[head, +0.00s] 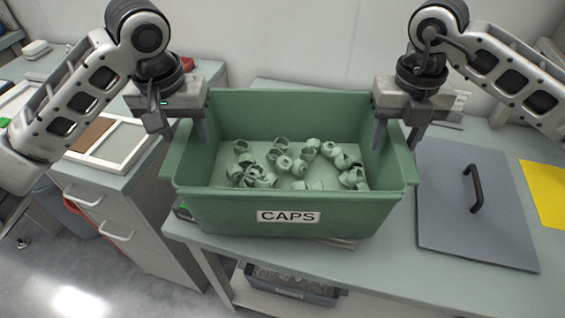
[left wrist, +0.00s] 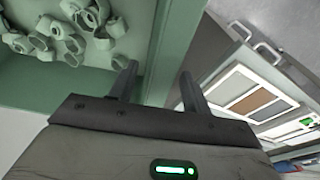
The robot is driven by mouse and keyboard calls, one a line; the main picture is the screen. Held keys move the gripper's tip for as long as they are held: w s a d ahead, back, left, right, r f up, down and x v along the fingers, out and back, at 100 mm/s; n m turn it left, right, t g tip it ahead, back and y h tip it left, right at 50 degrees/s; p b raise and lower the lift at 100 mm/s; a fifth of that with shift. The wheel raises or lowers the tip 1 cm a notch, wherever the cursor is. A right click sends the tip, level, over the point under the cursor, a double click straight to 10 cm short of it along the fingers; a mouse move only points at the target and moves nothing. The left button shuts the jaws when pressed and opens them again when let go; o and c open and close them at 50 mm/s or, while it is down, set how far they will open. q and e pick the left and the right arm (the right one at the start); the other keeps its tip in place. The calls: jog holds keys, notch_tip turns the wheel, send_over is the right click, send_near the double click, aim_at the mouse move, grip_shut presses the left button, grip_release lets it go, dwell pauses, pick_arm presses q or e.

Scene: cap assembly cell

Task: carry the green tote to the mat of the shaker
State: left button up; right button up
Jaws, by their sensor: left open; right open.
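The green tote (head: 290,190), labelled CAPS, stands upright on a pale green table and holds several small green caps (head: 262,165). My left gripper (head: 180,124) is open at the tote's left wall, one finger inside and one outside. The left wrist view shows the tote's wall (left wrist: 168,45) between the two spread fingers (left wrist: 156,86). My right gripper (head: 397,133) is open at the tote's right wall, one finger inside and one outside. Whether any finger touches the tote I cannot tell. I cannot make out a shaker or its mat.
A grey panel with a black handle (head: 510,235) lies right of the tote, with a yellow sheet (head: 543,190) beyond it. A drawer cabinet (head: 120,215) with a framed tray on top stands left. A grey bin (head: 290,285) sits below the table. A wall is behind.

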jog(key=shift+r, duration=0.15)
pick_arm(q)
notch_tip(320, 180, up, 11)
jog(key=s, duration=0.1)
jog(key=shift+s, duration=0.35)
pick_arm(e)
notch_tip(320, 180, up, 12)
jog(key=shift+f, duration=0.2)
